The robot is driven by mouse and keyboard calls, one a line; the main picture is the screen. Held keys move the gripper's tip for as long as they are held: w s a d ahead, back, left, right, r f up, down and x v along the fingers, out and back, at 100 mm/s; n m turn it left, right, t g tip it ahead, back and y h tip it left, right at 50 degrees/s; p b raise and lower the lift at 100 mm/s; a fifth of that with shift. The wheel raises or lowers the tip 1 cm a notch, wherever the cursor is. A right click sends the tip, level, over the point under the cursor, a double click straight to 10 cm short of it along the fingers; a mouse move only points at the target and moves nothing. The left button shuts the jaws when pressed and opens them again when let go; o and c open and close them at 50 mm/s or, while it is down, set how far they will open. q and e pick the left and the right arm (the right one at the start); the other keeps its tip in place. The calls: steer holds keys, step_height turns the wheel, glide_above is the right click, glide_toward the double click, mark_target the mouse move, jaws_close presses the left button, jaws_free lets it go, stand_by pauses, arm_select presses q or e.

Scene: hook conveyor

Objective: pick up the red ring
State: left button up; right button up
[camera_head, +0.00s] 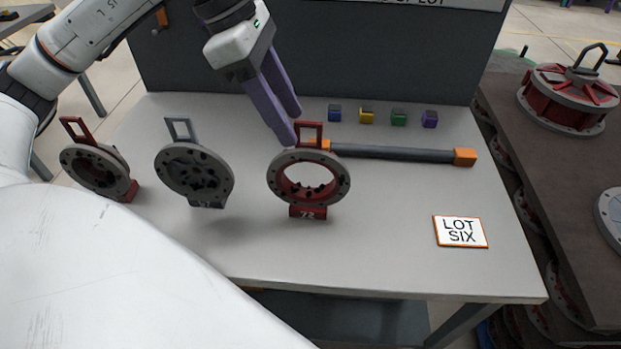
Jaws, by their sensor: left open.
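My left gripper (291,127) comes down from the upper left with two purple fingers, open and empty. In the picture its fingertips are just above the ring's top, beside the red handle. I cannot tell whether they touch it. My right gripper is not in view.
A grey disc (195,170) and a disc with a red handle (93,168) stand to the left. A grey bar with orange ends (400,152) lies behind right. Several small coloured cubes (399,118) line the back. A LOT SIX card (460,231) lies right. The table front (380,265) is clear.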

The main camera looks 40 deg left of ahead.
mark_target(313, 154)
arm_select(q)
steer(key=x, duration=0.4)
steer(key=shift+f, duration=0.25)
steer(key=shift+w+p+x, duration=0.15)
steer(key=shift+x, duration=1.25)
steer(key=shift+w+p+x, duration=0.15)
steer(key=shift+w+x, duration=0.05)
steer(key=shift+x, duration=1.15)
steer(key=shift+r, duration=0.1)
jaws_close()
steer(key=shift+r, duration=0.15)
